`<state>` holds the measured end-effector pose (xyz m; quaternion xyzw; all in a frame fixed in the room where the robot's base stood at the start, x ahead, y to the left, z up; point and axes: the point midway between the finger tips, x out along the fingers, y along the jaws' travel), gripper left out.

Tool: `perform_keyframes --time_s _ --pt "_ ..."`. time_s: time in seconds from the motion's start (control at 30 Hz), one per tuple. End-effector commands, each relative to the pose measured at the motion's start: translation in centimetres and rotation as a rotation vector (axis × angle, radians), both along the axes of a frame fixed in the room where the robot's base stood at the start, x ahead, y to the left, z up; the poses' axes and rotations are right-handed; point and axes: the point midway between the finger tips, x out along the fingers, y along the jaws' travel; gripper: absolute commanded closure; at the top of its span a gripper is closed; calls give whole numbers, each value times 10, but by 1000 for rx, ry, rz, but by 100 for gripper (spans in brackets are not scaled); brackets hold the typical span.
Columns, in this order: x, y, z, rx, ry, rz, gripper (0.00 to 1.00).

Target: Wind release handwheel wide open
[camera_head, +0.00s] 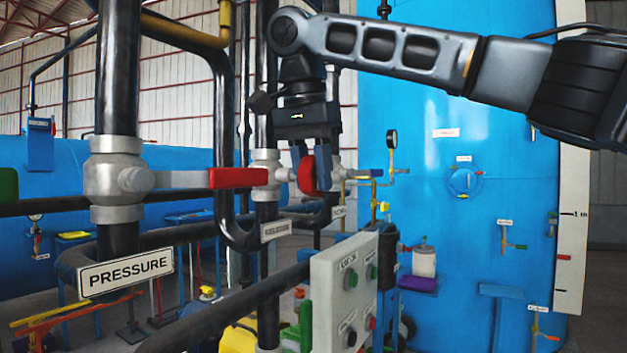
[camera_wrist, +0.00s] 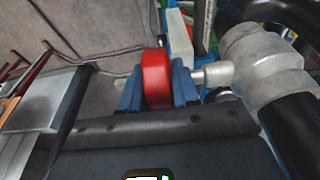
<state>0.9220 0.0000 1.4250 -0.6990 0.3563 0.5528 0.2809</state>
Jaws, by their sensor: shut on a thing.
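The red release handwheel (camera_head: 306,174) sits on a short stem at the right of a grey valve body (camera_head: 265,172) on a black vertical pipe. My gripper (camera_head: 308,170) points down from above, with its blue fingers on either side of the wheel. In the wrist view the red wheel (camera_wrist: 156,78) is held between the blue fingers (camera_wrist: 158,88), its stem running right to the grey valve body (camera_wrist: 262,62). A tag (camera_head: 276,230) hangs below the valve, its lettering too small to read surely. The wheel's far side is hidden.
A pressure valve with a red lever (camera_head: 238,178) stands at the left, above its PRESSURE sign (camera_head: 125,272). A grey control box (camera_head: 345,290) with buttons stands below. A pressure gauge (camera_head: 392,139) and the big blue vessel (camera_head: 450,190) are at the right.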

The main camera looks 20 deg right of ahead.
Motion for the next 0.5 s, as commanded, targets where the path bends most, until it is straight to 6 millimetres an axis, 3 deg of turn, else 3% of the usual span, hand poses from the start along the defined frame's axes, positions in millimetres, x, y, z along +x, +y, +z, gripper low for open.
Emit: perform_keyframes --time_s 0.03,0.5 --pt "-1 2 -7 -32 -22 6 100" --pt "-1 1 -2 -143 -103 -1 100"
